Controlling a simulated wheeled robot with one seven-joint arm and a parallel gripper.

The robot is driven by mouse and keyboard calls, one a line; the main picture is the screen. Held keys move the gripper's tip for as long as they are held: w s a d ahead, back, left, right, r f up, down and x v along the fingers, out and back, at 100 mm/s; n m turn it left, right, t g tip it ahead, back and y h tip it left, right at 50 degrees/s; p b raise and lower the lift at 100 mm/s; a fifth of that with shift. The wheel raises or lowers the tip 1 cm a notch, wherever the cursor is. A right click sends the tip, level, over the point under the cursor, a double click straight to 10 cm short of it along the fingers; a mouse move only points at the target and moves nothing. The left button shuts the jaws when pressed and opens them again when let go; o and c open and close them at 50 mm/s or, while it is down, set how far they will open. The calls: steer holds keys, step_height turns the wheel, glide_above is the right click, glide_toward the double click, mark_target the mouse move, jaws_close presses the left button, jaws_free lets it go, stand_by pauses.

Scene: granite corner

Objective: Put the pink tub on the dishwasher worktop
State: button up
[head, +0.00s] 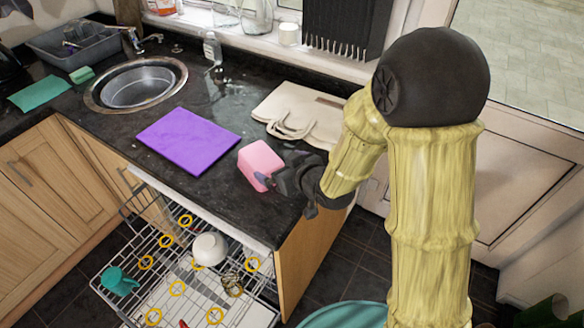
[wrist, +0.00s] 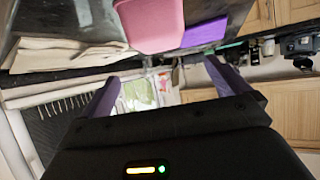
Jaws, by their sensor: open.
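The pink tub (head: 260,163) is on the black granite worktop (head: 215,200), near its front edge and above the open dishwasher (head: 190,270). It stands between a purple board and a cream bag. My gripper (head: 277,181) is at the tub's right side in the head view, partly covering its lower right. In the wrist view the tub (wrist: 150,22) shows at the top edge, cut off by the frame. My gripper (wrist: 163,80) has its two fingers spread, with the tub beyond the tips and nothing held between them.
The purple board (head: 188,141) lies left of the tub, and the cream bag (head: 300,112) lies behind it. A round sink (head: 137,85) is farther left. The pulled-out dishwasher rack holds a white bowl (head: 209,249) and a teal cup (head: 119,281). Bare worktop lies in front of the board.

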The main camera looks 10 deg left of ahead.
steer(key=s+d+m+g+h, duration=0.15)
steer(key=d+m+h, duration=0.35)
steer(key=d, duration=1.1)
steer(key=s+d+r+m+g+h, duration=0.1)
steer(key=s+d+m+g+h, duration=0.2)
steer(key=s+d, duration=0.7)
steer(key=shift+s+d+m+g+h, duration=0.15)
steer(key=shift+s+m+g+h, duration=0.15)
steer(key=shift+s+m+g, duration=0.3)
